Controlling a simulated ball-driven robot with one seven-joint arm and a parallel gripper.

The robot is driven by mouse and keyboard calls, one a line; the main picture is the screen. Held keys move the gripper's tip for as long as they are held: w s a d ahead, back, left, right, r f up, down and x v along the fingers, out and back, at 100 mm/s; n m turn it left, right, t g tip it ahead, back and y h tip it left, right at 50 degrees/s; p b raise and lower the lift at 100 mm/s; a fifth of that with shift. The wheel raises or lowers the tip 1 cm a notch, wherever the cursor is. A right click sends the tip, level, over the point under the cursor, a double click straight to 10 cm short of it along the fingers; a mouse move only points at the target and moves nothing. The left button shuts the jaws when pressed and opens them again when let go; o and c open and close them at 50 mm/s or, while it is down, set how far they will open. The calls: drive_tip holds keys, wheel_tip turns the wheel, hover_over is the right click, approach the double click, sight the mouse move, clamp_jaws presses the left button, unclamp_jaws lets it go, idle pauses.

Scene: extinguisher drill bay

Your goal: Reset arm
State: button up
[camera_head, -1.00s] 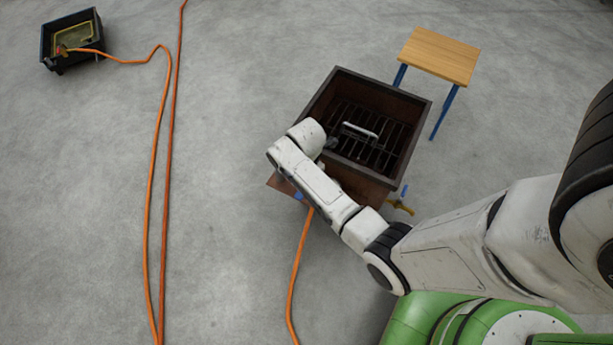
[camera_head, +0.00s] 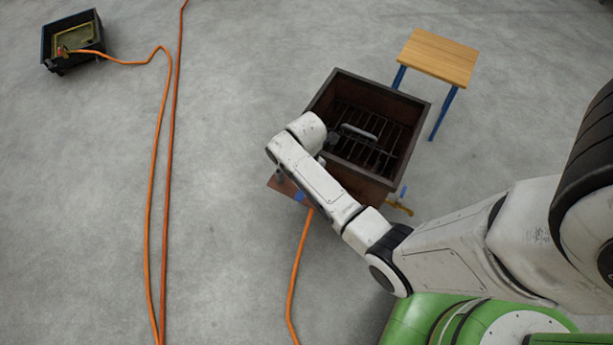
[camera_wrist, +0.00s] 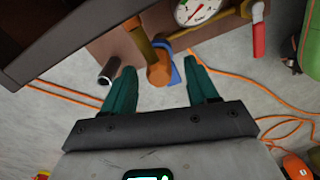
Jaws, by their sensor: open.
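My gripper (camera_wrist: 161,68) is open in the wrist view, its two teal fingers apart. An orange-brown pipe fitting with a rounded end (camera_wrist: 158,74) shows between the fingers, and nothing is visibly clamped; the depth between them is unclear. My white arm reaches across the head view to the near left side of a dark metal fire box (camera_head: 326,98). The gripper itself is mostly hidden there behind my wrist. A brown panel (camera_head: 283,186) shows under my forearm.
A round gauge (camera_wrist: 197,9), a red handle (camera_wrist: 258,40) and a dark open tube (camera_wrist: 110,70) are close to the fingers. Orange hoses (camera_head: 152,200) cross the floor. A wooden-topped table (camera_head: 440,55) stands behind the box; a black bin (camera_head: 48,42) stands far left.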

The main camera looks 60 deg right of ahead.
wheel_tip(320, 180, up, 8)
drive_tip(key=shift+f+p, duration=0.15)
drive_tip(key=shift+p, duration=0.65)
drive_tip(key=s+a+r+m+t+p, duration=0.1)
drive_tip(key=s+a+r+m+p, duration=0.7)
drive_tip(key=s+a+r+m, duration=0.3)
wheel_tip(320, 180, up, 5)
drive_tip(key=s+m, duration=0.2)
drive_tip(key=m, duration=0.2)
drive_tip(key=shift+s+a+m, duration=0.2)
drive_tip(key=shift+s+m, duration=0.2)
drive_tip(key=shift+r, duration=0.1)
